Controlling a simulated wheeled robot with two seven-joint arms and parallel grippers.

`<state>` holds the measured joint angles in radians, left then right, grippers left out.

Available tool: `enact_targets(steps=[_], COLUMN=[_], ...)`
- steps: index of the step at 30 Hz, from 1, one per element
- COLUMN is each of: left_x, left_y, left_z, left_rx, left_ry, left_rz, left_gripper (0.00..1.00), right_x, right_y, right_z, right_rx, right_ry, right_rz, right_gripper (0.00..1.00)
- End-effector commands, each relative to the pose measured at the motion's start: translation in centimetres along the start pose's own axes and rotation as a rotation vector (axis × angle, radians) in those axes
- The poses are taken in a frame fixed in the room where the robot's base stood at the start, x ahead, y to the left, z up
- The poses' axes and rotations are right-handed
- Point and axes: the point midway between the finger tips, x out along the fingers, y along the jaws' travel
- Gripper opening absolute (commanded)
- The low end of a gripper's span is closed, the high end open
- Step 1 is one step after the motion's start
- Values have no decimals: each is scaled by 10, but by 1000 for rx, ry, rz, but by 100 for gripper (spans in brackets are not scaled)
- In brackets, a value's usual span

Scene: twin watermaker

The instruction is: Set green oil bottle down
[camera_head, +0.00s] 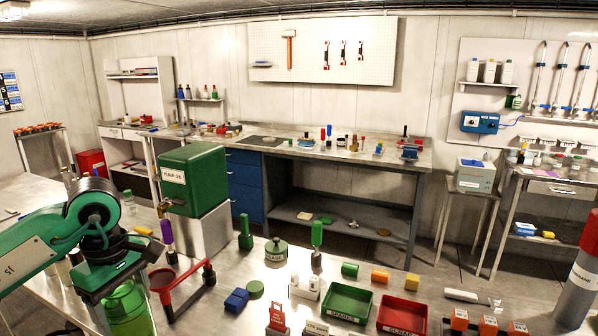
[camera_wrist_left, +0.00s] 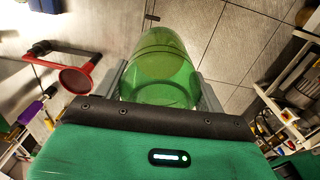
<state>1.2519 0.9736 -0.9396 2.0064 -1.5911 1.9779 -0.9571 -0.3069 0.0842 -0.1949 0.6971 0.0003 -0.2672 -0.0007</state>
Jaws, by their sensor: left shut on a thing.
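The green oil bottle (camera_head: 130,312) is translucent green and shows at the lower left of the head view, under my left gripper (camera_head: 112,284). In the left wrist view the bottle (camera_wrist_left: 160,62) sits between the two grey fingers of my left gripper (camera_wrist_left: 162,84), which is shut on it. The bottle's lower end is cut off by the head view's bottom edge, so I cannot tell whether it touches the steel bench (camera_head: 240,322). My right gripper is not in view.
A red funnel-like holder (camera_head: 163,281) with a red handle stands just right of the bottle; it also shows in the wrist view (camera_wrist_left: 77,79). Behind is a green pump oil tank (camera_head: 194,178). Green (camera_head: 347,303) and red (camera_head: 402,315) trays lie further right.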

Motion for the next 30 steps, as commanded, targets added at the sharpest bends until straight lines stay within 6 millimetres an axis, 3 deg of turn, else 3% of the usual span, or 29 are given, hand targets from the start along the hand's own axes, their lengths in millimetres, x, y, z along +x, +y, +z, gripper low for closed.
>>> enact_targets(steps=[11,22,30], left_x=[56,147,175], left_y=[5,-7,-16], left_z=[27,82,102], left_rx=[342,965,1195], left_ry=[9,-2,-9], left_rz=[-11,-7,7], left_gripper=[33,33,33], right_x=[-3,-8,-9], right_y=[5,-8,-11], right_z=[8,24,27], right_rx=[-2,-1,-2], right_ry=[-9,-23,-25], right_rz=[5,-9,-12], right_gripper=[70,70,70])
